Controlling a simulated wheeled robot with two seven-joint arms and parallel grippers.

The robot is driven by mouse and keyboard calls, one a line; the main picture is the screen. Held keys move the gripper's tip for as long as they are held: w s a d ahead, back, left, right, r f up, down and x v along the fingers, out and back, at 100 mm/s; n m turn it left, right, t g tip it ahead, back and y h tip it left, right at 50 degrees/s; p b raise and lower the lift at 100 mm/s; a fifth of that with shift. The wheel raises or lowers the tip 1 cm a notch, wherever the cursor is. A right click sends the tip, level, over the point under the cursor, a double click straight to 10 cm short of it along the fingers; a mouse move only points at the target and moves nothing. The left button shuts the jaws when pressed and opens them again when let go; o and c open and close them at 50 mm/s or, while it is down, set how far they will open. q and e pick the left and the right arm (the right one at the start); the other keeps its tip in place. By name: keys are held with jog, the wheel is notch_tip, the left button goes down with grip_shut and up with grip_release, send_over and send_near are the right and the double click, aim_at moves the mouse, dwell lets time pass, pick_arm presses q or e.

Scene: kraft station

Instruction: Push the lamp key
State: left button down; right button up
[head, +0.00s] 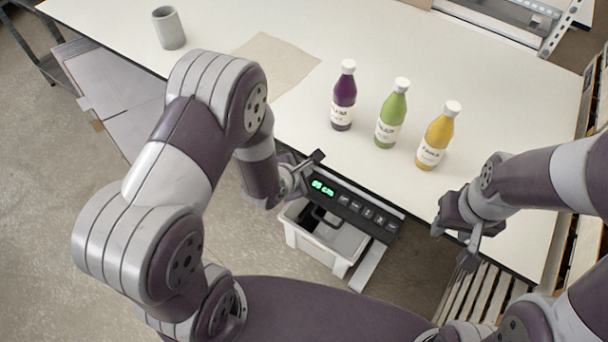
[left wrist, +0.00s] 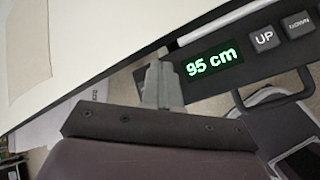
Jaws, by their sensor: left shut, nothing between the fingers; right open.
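A dark control panel (head: 336,205) runs along the table's front edge, with a green display (head: 322,188) at its left end and a row of several keys (head: 368,214) to the right. In the left wrist view the display (left wrist: 214,62) reads "95 cm", with the UP key (left wrist: 265,38) and DOWN key (left wrist: 298,22) beside it. The other keys' labels are too small to read, so I cannot tell which is the lamp key. My left gripper (head: 307,172) is shut and empty near the panel's display end; its fingers show in the left wrist view (left wrist: 162,85). My right gripper (head: 455,243) is open, right of the panel.
Purple (head: 343,98), green (head: 392,117) and yellow (head: 437,138) bottles stand on the white table (head: 470,60) behind the panel. A grey cup (head: 168,28) and a brown sheet (head: 275,62) are further left. A grey bin (head: 335,240) is below the panel.

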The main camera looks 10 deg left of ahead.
pick_arm(q)
jog(key=shift+f+b, duration=0.3)
jog(key=shift+f, duration=0.1)
jog(key=shift+r, duration=0.15)
jog(key=shift+r+p, duration=0.75)
jog(key=shift+p, duration=0.15)
notch_tip(320, 180, up, 6)
jog(key=p, duration=0.5)
jog(key=shift+p, duration=0.35)
dwell(0.5)
